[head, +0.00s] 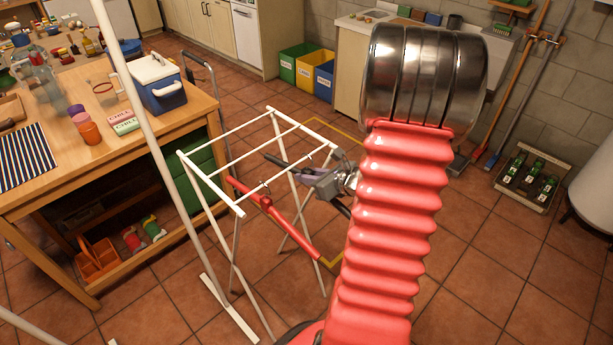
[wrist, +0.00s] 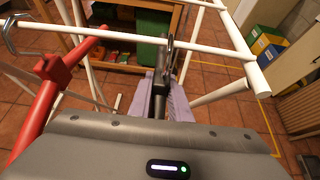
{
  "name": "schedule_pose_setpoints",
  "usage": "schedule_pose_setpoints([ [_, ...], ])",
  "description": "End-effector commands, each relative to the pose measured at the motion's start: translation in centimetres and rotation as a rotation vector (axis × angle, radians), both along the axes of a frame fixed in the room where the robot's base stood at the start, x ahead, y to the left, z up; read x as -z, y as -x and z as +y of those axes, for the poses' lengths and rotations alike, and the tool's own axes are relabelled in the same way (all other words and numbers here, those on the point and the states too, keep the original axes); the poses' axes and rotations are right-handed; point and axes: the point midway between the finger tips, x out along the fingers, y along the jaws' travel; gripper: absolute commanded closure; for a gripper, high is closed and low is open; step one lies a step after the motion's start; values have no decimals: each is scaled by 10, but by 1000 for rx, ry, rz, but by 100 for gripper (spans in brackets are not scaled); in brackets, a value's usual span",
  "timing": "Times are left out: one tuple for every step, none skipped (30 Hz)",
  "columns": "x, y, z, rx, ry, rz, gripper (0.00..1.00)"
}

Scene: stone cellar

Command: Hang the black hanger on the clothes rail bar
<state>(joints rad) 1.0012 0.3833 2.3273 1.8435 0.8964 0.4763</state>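The white clothes rail (head: 215,187) stands on the tiled floor, with several thin bars across its top. My gripper (head: 308,178) is at its right side and is shut on the black hanger (head: 277,160), whose dark ends stick out on both sides. In the wrist view the black hanger (wrist: 158,97) stands edge-on between the lavender finger pads. Its hook (wrist: 171,47) overlaps the white bar (wrist: 120,40); I cannot tell whether it rests on it. A red hanger (head: 268,207) hangs on the rail to the left; it also shows in the wrist view (wrist: 48,88).
A wooden workbench (head: 170,120) with a blue cooler (head: 157,82) stands to the left, close to the rail. Green, yellow and blue bins (head: 305,68) stand at the back. The floor at the right is mostly clear.

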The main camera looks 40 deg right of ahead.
Motion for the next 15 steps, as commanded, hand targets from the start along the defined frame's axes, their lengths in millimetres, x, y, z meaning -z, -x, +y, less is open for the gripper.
schedule_pose_setpoints([
  [0,0,0,0,0,0,90],
  [0,0,0,0,0,0,92],
  [0,0,0,0,0,0,95],
  [0,0,0,0,0,0,97],
  [0,0,0,0,0,0,99],
  [0,0,0,0,0,0,100],
  [0,0,0,0,0,0,100],
  [0,0,0,0,0,0,100],
  [0,0,0,0,0,0,100],
  [0,0,0,0,0,0,100],
  [0,0,0,0,0,0,100],
  [-1,0,0,0,0,0,100],
  [-1,0,0,0,0,0,100],
  [-2,0,0,0,1,-1,100],
  [-2,0,0,0,1,-1,100],
])
